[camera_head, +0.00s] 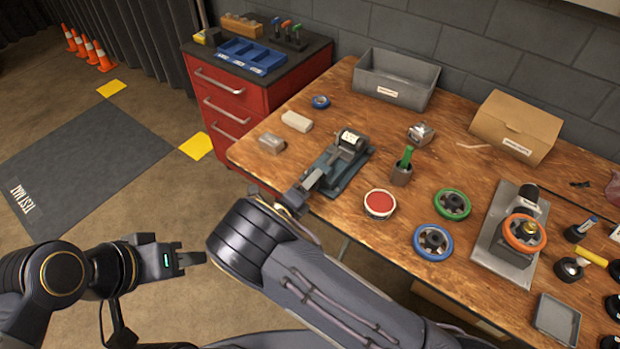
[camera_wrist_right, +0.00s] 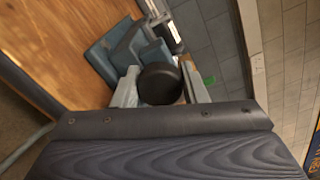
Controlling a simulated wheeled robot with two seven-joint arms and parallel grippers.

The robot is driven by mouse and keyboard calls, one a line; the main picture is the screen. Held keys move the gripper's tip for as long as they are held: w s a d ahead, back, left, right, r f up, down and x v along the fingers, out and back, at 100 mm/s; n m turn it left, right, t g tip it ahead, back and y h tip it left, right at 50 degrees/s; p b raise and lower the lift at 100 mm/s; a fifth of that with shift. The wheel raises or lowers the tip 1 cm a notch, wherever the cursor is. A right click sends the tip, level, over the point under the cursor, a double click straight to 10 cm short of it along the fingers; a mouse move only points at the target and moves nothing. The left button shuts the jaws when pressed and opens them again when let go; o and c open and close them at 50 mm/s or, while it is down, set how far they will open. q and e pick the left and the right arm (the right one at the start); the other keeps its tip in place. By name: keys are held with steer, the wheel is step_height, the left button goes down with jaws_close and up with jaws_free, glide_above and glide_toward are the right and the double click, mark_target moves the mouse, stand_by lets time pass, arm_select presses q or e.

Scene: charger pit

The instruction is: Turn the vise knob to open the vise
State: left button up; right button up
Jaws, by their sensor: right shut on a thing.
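The blue-grey vise (camera_head: 345,181) stands near the front left edge of the wooden bench. A dark cylinder with a white label (camera_head: 352,139) sits at its far end. My right gripper (camera_head: 302,191) is at the vise's near end. In the right wrist view, the round black vise knob (camera_wrist_right: 160,84) lies between the two grey fingers of my right gripper (camera_wrist_right: 160,92), which is shut on it. The blue-grey vise body (camera_wrist_right: 108,52) shows behind it. My left gripper (camera_head: 192,259) hangs over the floor, away from the bench; its finger gap is not clear.
A green screwdriver in a holder (camera_head: 401,174) and a red round tin (camera_head: 379,204) stand right of the vise. A grey bin (camera_head: 396,80) is behind. A red drawer cabinet (camera_head: 230,104) stands left of the bench.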

steer(key=n, duration=0.2)
steer(key=n+p, duration=0.1)
steer(key=n, duration=0.2)
steer(key=shift+s+f+n, duration=0.1)
steer(key=shift+f+n, duration=0.1)
steer(key=shift+n, duration=0.1)
steer(key=n+p, duration=0.1)
steer(key=n, duration=0.3)
steer(key=shift+n, duration=0.3)
steer(key=o, duration=1)
steer(key=shift+c, duration=0.2)
steer(key=b+v, duration=0.1)
steer(key=v, duration=0.6)
steer(key=shift+s+a, duration=0.25)
steer(key=shift+s, duration=0.05)
